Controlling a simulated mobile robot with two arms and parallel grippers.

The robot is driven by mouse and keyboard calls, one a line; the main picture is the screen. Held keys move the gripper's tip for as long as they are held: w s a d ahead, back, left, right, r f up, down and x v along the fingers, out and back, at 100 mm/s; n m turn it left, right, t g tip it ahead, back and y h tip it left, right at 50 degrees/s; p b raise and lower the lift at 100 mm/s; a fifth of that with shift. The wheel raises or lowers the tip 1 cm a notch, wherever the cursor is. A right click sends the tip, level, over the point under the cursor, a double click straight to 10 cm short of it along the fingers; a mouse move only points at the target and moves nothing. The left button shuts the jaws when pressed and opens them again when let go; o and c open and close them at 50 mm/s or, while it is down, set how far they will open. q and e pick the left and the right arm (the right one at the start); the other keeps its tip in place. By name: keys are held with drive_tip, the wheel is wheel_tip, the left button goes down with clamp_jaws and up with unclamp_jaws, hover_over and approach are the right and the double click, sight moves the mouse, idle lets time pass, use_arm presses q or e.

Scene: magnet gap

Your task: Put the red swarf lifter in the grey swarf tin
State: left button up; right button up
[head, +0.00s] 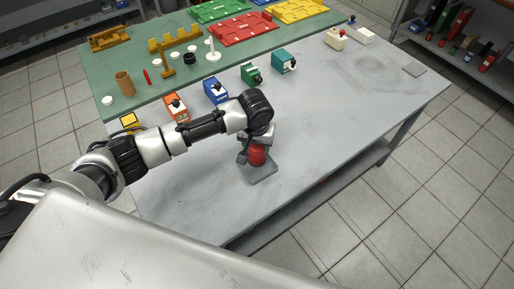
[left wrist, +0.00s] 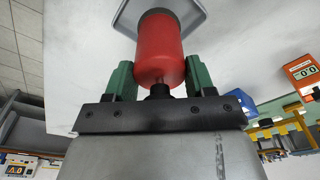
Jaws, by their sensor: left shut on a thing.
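The red swarf lifter (head: 258,156) is a red cylinder held between the fingers of my left gripper (head: 254,146). In the left wrist view the lifter (left wrist: 160,50) sits between two green fingers, with a dark narrow neck at its near end. A shallow grey square thing that looks like the grey swarf tin (head: 264,176) lies on the table under the lifter. Its edge also shows behind the lifter's far end in the left wrist view (left wrist: 128,18). I cannot tell whether the lifter touches it. My right gripper is not in view.
A row of boxes, orange (head: 175,107), blue (head: 215,91), green (head: 251,74) and teal (head: 284,60), stands along the green mat (head: 120,62). The grey table (head: 340,115) is clear right of my gripper.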

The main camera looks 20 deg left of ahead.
use_arm(q)
drive_tip(key=shift+f, duration=1.75)
drive_tip(key=o, duration=1)
drive_tip(key=shift+f, duration=0.1)
drive_tip(key=r, duration=0.4)
drive_tip(key=s+r, duration=0.1)
drive_tip(key=r, duration=0.7)
drive_tip(key=shift+s+d+r, duration=0.1)
drive_tip(key=shift+s, duration=0.2)
